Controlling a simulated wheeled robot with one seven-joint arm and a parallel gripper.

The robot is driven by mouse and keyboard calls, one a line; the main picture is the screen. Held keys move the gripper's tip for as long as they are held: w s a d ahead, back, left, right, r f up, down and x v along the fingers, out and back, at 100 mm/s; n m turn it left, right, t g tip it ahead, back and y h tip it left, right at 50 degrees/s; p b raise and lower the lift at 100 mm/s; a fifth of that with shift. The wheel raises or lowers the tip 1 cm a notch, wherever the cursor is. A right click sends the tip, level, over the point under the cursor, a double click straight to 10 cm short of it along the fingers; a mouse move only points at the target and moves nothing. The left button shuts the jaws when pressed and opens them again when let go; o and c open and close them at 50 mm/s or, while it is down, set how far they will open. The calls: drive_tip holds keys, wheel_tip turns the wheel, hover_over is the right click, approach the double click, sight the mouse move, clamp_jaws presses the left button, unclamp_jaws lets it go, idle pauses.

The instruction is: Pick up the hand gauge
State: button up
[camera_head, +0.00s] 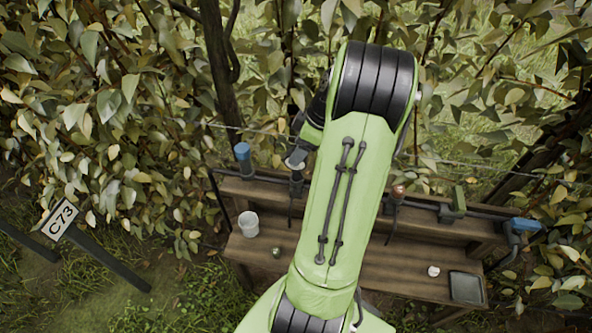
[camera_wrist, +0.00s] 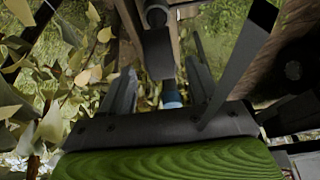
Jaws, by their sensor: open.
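I cannot tell for certain which tool is the hand gauge. In the head view, several tools stand along a dark rail at the back of a wooden bench (camera_head: 410,262): a blue-topped one (camera_head: 243,154) at the left, a dark one with a pale round top (camera_head: 296,161) beside my arm, and a red-topped one (camera_head: 397,192) to the right. My gripper (camera_wrist: 160,85) is open in the wrist view, its two dark fingers apart. A dark grey flat piece (camera_wrist: 159,52) and a blue piece (camera_wrist: 172,96) show between the fingers; contact cannot be told. My arm hides the bench's middle.
On the bench are a white cup (camera_head: 248,224), a small green item (camera_head: 276,252), a small white item (camera_head: 433,271) and a grey tray (camera_head: 466,287). Leafy branches and a wire run close behind.

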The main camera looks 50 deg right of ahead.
drive_tip(key=b+x, duration=0.1)
drive_tip(key=x, duration=0.3)
drive_tip(key=shift+a+f+b, duration=0.1)
drive_tip(key=shift+f+b, duration=0.15)
drive_tip(key=shift+b, duration=0.05)
drive_tip(key=shift+r, duration=0.15)
clamp_jaws()
